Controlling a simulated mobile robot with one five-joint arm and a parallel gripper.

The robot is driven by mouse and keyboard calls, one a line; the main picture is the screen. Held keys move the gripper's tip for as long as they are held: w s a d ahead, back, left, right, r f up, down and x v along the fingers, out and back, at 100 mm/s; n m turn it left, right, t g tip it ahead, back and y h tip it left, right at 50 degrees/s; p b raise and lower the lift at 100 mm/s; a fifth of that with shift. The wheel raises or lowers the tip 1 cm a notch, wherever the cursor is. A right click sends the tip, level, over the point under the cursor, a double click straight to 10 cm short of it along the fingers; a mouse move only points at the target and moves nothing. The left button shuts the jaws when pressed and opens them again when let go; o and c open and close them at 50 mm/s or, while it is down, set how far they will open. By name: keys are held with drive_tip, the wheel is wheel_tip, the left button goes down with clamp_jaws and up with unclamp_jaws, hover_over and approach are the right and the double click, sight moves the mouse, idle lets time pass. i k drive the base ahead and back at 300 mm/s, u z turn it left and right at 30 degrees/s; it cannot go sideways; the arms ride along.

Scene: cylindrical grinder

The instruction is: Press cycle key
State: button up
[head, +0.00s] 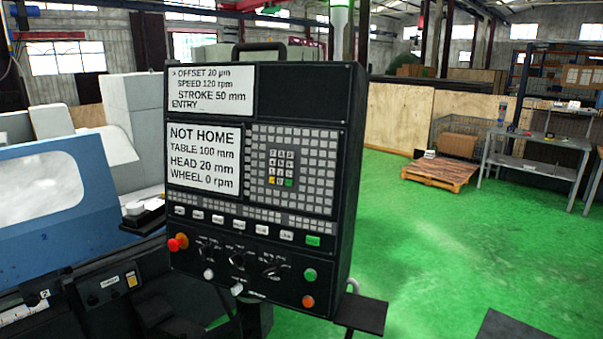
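A black control panel (345,190) stands in the middle of the head view, its face turned slightly left. A row of white keys (262,229) runs below the keypad and ends at the right in a green key (313,241). Their labels are too small to read, so I cannot tell which is the cycle key. A round green button (310,274) sits above a round orange one (308,301) at lower right. The upper screen (212,90) lists offset, speed and stroke; the lower screen (204,158) reads NOT HOME, WHEEL 0 rpm. My gripper is not in view.
A red knob (174,245) and several dials are low on the panel. A small dark shelf (361,315) juts out at its lower right. The blue grinder cover (60,205) is at left. Green floor (430,260) is open to the right, with a pallet (440,172) behind.

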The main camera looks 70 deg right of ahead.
sight(313, 240)
drive_tip(key=z, duration=1.2)
drive_tip(key=k, duration=0.7)
drive_tip(key=z, duration=0.45)
